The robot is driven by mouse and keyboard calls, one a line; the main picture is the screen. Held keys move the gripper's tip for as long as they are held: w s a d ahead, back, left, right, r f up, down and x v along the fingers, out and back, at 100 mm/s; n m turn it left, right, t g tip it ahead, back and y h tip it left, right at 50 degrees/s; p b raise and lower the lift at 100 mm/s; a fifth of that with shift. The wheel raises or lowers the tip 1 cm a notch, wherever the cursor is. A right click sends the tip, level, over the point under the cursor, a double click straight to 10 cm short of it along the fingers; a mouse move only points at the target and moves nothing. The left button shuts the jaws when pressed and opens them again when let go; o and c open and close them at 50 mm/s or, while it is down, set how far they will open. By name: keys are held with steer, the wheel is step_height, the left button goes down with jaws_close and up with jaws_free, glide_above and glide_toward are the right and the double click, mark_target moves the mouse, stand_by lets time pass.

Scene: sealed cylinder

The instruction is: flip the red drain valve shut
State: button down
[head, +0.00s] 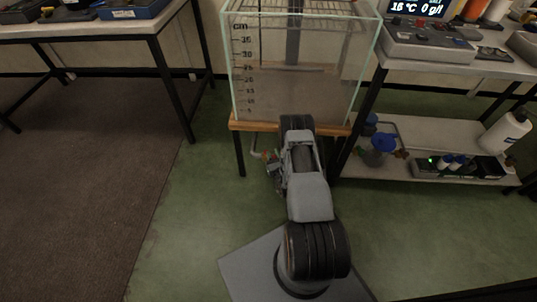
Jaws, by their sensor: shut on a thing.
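The glass tank (300,75) with a cm scale stands on a wooden-edged stand in the middle of the head view. Below its front edge, a pale drain pipe (256,154) comes down on the left. A small red spot of the drain valve (267,155) shows beside it. My gripper (270,162) is at the valve, low under the tank edge, and is shut on it. The fingers are small and partly hidden by my wrist, so the handle's exact angle cannot be told.
A shelf unit (420,178) at the right holds a blue-topped container (383,142) and a white bottle (504,131). A table (85,29) with trays stands at the left. The green floor left of the stand is clear.

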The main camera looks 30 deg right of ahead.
steer(key=shift+s+d, duration=0.15)
steer(key=shift+d, duration=0.05)
steer(key=c, duration=1.2)
jaws_free()
steer(key=o, duration=0.3)
steer(key=shift+a, duration=0.1)
steer(key=shift+o, duration=0.2)
steer(key=s+a+p, duration=0.2)
steer(key=s, duration=1.1)
steer(key=shift+s+a+p, duration=0.15)
steer(key=shift+s+p, duration=0.2)
steer(key=shift+p, duration=0.05)
